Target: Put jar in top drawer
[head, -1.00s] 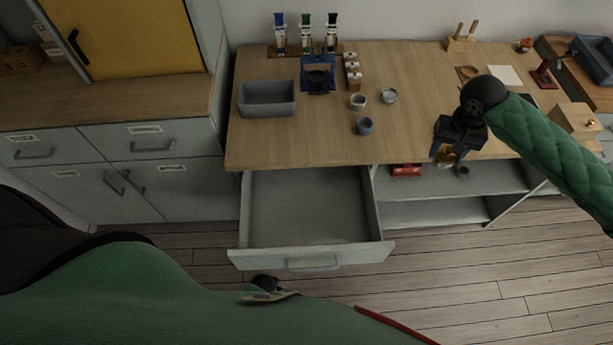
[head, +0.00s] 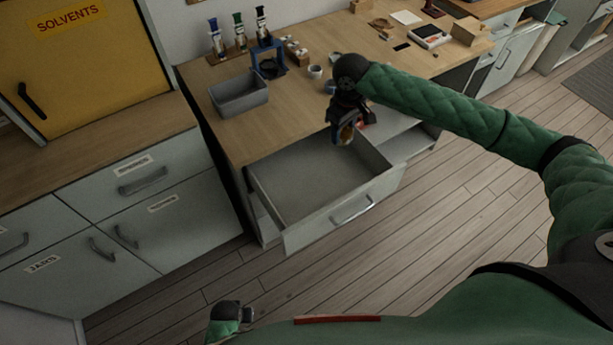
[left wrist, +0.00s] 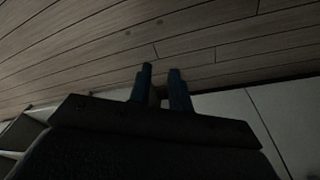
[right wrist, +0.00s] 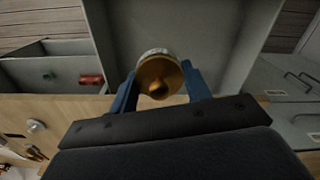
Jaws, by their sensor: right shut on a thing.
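The jar (right wrist: 158,76) has a gold lid with a knob and a pale rim. My right gripper (right wrist: 160,88) is shut on it. In the head view the right gripper (head: 345,128) holds the jar (head: 346,135) above the back right side of the open top drawer (head: 310,180). The drawer is grey, pulled out from the wooden bench, and its visible inside is empty. In the right wrist view the drawer's inside (right wrist: 205,35) lies behind the jar. My left gripper (left wrist: 159,75) is empty above the floor, fingers slightly apart; its hand shows low in the head view.
The bench top (head: 225,130) carries a grey bin (head: 240,95), a blue stand (head: 268,62), paint tubes and small cups. A red item (right wrist: 92,79) lies on the open shelf beside the drawer. Grey cabinets (head: 130,200) stand at left. The floor in front is clear.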

